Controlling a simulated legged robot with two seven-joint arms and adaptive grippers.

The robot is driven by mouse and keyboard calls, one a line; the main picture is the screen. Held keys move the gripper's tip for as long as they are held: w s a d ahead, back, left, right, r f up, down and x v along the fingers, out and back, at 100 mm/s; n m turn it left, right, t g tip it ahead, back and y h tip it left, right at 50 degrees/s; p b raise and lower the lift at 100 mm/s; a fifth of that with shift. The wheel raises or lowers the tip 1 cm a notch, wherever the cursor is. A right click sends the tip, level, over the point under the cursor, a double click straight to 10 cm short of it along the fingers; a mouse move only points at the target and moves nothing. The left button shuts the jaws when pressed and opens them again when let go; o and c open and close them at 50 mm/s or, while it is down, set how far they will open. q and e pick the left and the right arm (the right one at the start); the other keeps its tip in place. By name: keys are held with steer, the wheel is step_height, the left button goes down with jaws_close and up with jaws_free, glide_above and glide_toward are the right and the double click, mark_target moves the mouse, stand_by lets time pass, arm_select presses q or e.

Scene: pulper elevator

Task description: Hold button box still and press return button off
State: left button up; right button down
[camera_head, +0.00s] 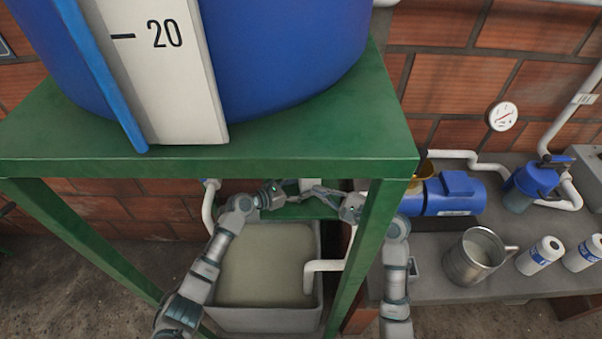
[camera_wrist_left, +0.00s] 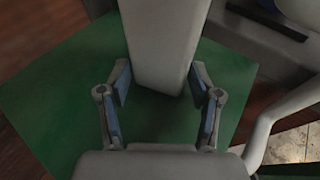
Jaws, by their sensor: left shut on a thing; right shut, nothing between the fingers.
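The button box appears as a small pale block (camera_head: 308,184) under the green stand in the head view. In the left wrist view it is a pale grey block (camera_wrist_left: 165,35) running up from between the fingers. My left gripper (camera_head: 283,189) is shut on it, with a finger pad on either side in the left wrist view (camera_wrist_left: 160,84). My right gripper (camera_head: 322,192) is shut and empty, its thin fingertips close to the box's right side. I cannot tell whether they touch it. The return button cannot be made out in either view.
A green stand (camera_head: 210,165) carrying a blue tank (camera_head: 290,50) overhangs both grippers, its legs flanking them. A grey basin of cloudy liquid (camera_head: 268,318) lies below. A white pipe (camera_head: 325,266) enters it. A metal jug (camera_head: 470,268) and a blue pump (camera_head: 450,195) occupy the right counter.

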arm_select(q)
steer(key=shift+f, duration=0.1)
steer(key=o, duration=0.9)
